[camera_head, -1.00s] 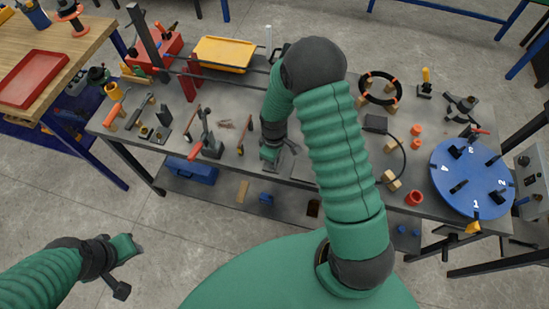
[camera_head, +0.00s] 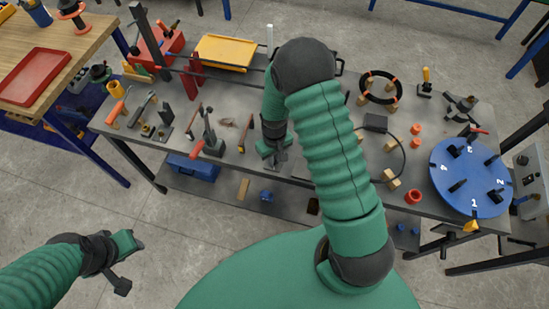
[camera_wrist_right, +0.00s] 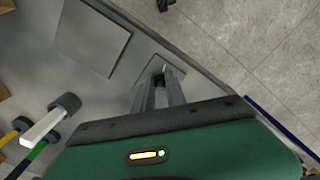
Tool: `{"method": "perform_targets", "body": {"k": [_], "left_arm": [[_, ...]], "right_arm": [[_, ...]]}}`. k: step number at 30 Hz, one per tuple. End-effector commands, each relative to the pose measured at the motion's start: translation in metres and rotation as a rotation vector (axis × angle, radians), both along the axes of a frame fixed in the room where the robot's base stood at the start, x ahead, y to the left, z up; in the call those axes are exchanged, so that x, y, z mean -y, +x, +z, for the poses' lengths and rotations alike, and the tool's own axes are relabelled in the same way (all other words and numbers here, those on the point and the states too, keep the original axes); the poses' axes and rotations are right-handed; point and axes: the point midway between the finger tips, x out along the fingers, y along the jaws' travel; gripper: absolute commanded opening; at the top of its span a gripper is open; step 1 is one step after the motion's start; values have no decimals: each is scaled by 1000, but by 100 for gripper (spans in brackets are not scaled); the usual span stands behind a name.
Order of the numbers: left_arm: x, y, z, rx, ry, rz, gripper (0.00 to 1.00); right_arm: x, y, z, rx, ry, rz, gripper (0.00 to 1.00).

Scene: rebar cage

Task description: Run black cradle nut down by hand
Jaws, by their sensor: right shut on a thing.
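My right gripper (camera_head: 275,163) is low over the front part of the grey workbench (camera_head: 225,85), pointing down. In the right wrist view its two grey fingers (camera_wrist_right: 160,92) are close together, over a small pale plate (camera_wrist_right: 150,70) near the bench edge. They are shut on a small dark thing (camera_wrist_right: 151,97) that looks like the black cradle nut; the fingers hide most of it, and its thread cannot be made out. My left gripper (camera_head: 136,243) is empty-looking, away from the bench over the floor at lower left; its fingers are too small to read.
A blue numbered turntable (camera_head: 475,180) is at right. A yellow tray (camera_head: 223,52) and red toolbox (camera_head: 158,48) are at the back. In the wrist view, handled tools (camera_wrist_right: 45,128) lie at left.

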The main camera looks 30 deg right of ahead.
Motion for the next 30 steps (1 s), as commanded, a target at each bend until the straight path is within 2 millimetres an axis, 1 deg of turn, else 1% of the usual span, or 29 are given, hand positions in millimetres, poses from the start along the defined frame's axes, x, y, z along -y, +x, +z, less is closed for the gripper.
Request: {"method": "perform_targets", "body": {"k": [1,11,12,16,26,28,30], "left_arm": [[0,0,1,0,0,0,36],[0,0,1,0,0,0,36],[0,0,1,0,0,0,36],[0,0,0,0,0,0,36],[0,0,0,0,0,0,36],[0,0,0,0,0,0,36],[0,0,0,0,0,0,36]], "right_arm": [[1,7,3,19,-4,-3,0],[2,7,3,19,-5,-3,0],[2,7,3,18,-4,-3,22],[1,5,2,13,-4,-2,38],[1,2,4,7,-2,-2,38],[1,3,11,9,-2,-2,38],[1,3,24,10,-2,-1,38]]}}
